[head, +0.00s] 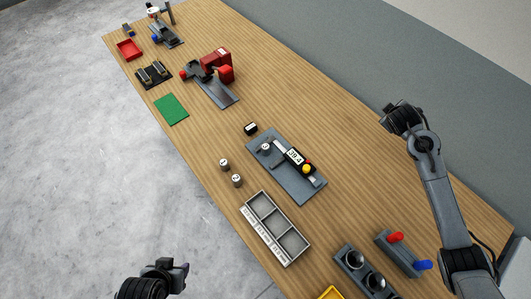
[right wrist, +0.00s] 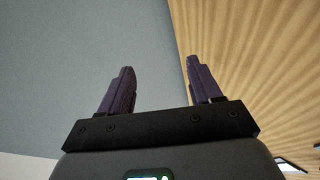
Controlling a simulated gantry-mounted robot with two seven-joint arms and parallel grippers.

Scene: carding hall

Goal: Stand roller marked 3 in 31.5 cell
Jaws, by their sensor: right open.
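Two small grey rollers with pale marked tops stand on the table, one (head: 224,164) farther and one (head: 236,181) nearer. A third (head: 265,146) is on the grey plate of the measuring device (head: 309,192), whose display seems to read 39.4. The roller marks are too small to read surely. A grey tray (head: 251,230) has three cells that look empty; its front labels are illegible. My right gripper (head: 388,118) is open and empty, above the table's far edge; its fingers show in the right wrist view (right wrist: 160,72). My left gripper (head: 184,272) is off the table's near side.
A small black block (head: 250,128) lies beyond the rollers. A grey holder with round black cups (head: 349,253), a base with red and blue handles (head: 384,247) and a yellow bin (head: 331,293) are at the near end. A green mat (head: 171,109) lies farther off.

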